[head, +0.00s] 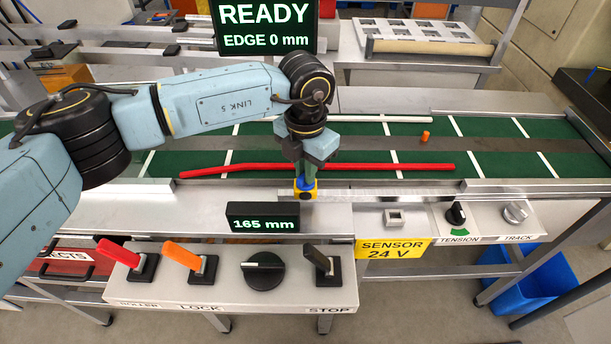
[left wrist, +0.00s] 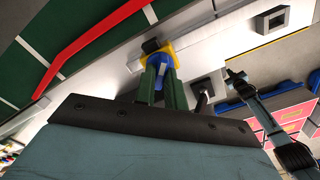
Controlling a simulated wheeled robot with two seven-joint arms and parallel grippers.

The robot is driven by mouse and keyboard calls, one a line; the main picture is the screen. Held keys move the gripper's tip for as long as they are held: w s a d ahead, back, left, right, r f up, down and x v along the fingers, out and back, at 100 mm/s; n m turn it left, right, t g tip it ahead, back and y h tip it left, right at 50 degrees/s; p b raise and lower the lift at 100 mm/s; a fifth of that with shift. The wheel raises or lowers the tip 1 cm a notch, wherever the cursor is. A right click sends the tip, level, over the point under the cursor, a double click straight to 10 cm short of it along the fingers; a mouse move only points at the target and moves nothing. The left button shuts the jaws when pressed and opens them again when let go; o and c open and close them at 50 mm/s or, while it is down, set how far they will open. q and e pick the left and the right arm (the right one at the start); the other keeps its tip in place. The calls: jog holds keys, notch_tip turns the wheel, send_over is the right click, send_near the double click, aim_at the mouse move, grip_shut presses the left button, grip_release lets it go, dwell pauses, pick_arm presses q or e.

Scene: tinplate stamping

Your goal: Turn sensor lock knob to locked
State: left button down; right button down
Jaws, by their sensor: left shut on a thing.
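The blue sensor lock knob (head: 307,184) sits on a small yellow sensor block (head: 300,194) at the front rail of the conveyor, above the 165 mm display. In the left wrist view the blue knob (left wrist: 161,66) shows between my green fingers, with the yellow block (left wrist: 174,54) around it. My left gripper (head: 304,178) reaches down from above and is shut on the knob. The fingers hide much of the knob, and I cannot read whether it is at locked. My right gripper is not in view.
A red strip (head: 330,167) lies along the green belt (head: 380,158). A display (head: 262,218) reads 165 mm, and a screen (head: 264,28) reads READY, EDGE 0 mm. The front panel (head: 225,285) carries a red lever (head: 119,253), an orange lever (head: 183,256), a black dial (head: 264,270) and a dark lever (head: 320,262).

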pick_arm(q)
jog(key=shift+f+m+b, duration=0.15)
jog(key=shift+m+b, duration=0.55)
jog(key=shift+m, duration=0.2)
jog(key=m+b, duration=0.3)
jog(key=m, duration=0.2)
jog(key=shift+b, duration=0.3)
jog(key=shift+m+b, duration=0.55)
jog(key=shift+m, duration=0.65)
jog(key=shift+r+m, duration=0.2)
jog(key=shift+m, duration=0.2)
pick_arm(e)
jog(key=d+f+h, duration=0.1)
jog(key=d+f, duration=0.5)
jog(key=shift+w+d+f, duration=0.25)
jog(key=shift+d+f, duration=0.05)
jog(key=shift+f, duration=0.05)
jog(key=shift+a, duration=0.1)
pick_arm(q)
jog(key=c, duration=1.6)
grip_release()
jog(key=shift+o, duration=0.7)
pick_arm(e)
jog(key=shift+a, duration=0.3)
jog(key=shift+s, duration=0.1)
